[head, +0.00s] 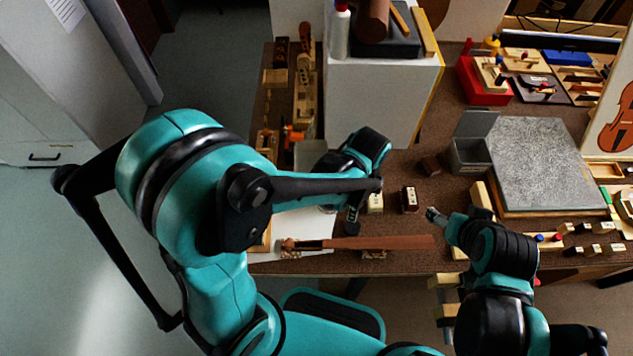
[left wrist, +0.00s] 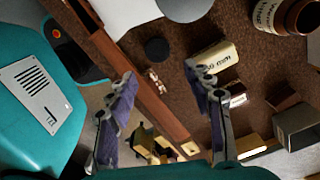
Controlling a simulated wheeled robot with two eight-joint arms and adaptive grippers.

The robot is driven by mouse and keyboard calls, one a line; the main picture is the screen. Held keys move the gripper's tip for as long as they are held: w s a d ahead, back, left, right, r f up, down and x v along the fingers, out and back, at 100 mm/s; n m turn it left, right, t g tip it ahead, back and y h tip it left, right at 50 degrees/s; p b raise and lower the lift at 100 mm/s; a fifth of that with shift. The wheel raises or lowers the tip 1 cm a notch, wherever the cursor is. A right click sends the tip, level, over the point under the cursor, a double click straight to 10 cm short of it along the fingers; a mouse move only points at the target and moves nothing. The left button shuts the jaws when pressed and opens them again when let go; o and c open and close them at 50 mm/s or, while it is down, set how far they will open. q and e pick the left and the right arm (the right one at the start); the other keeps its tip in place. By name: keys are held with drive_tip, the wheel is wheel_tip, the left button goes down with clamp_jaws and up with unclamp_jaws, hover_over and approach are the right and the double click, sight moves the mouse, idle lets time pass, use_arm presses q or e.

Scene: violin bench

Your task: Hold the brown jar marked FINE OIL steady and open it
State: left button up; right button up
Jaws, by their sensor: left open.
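A brown jar (left wrist: 299,16) with a pale label stands at the top right corner of the left wrist view, partly cut off. Its lettering is too small to read surely. I cannot make out the jar in the head view, where my left arm covers that part of the bench. My left gripper (left wrist: 163,85) is open and empty, its fingers apart above the bench, with the jar off to the right of them. In the head view it hangs downward (head: 352,222). My right gripper (head: 436,216) is low over the front of the bench, pointing left; its opening is unclear.
A long brown wooden piece (head: 380,242) lies along the front edge. A cream block marked 39 mm (left wrist: 216,58) and a dark labelled block (head: 409,199) lie near my left gripper. A grey bin (head: 468,157) and a grey slab (head: 540,165) stand at right.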

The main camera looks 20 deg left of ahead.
use_arm(q)
drive_tip(key=s+a+r+n+t, duration=0.2)
drive_tip(key=a+r+n+t, duration=0.1)
drive_tip(key=a+r+n, duration=0.4)
drive_tip(key=s+a+r+n+t, duration=0.2)
drive_tip(key=a+r+n+t, duration=0.2)
drive_tip(key=n, duration=0.7)
drive_tip(key=a+r, duration=0.2)
drive_tip(key=a, duration=0.2)
drive_tip(key=shift+s+r, duration=0.35)
drive_tip(key=shift+r, duration=0.05)
